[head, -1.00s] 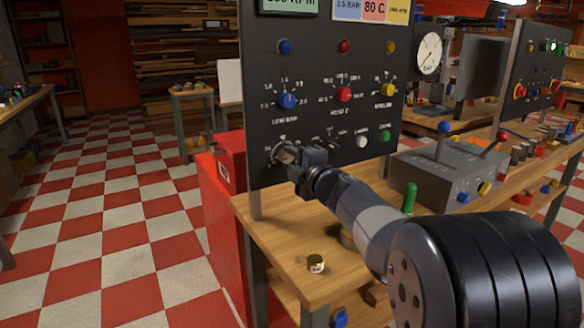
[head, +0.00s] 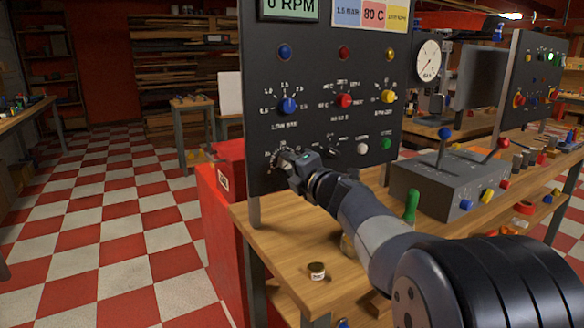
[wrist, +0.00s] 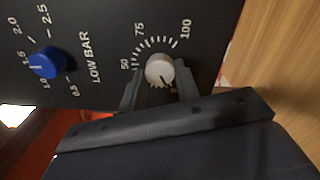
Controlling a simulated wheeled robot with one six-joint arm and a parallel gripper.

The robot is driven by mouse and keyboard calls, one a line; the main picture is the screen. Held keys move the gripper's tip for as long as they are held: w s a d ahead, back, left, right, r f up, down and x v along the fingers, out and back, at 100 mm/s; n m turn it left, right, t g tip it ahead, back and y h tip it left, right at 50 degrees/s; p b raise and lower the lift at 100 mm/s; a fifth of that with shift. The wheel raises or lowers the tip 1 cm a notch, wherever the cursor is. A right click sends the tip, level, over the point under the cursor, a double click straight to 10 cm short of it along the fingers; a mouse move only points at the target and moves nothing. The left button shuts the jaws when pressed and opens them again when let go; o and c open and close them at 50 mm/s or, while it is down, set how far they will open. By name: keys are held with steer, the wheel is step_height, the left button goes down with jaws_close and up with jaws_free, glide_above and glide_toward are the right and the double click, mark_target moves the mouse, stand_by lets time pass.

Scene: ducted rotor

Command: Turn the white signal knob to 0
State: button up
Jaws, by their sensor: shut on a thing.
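The white signal knob (wrist: 160,69) sits on the dark panel (wrist: 100,20) inside a printed scale with 50, 75 and 100 readable. Part of a smaller number shows by its lower right edge. My gripper (wrist: 160,84) is shut on the knob, one finger on each side. The knob's pointer direction is hard to make out. In the head view my gripper (head: 286,160) is at the panel's lower left and hides the knob. The green display (head: 290,6) at the panel's top reads 0 RPM.
A blue knob (wrist: 48,63) labelled LOW BAR is beside the white one. In the head view, red (head: 344,101) and yellow (head: 388,97) knobs and a white button (head: 362,149) are on the same panel.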

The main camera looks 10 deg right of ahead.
steer(key=o, duration=1)
steer(key=shift+c, duration=0.2)
steer(key=p+v, duration=0.1)
steer(key=v, duration=0.9)
steer(key=shift+s, duration=0.4)
steer(key=shift+w+d, duration=0.1)
steer(key=x, duration=1)
steer(key=shift+w+b, duration=0.3)
steer(key=shift+b, duration=0.15)
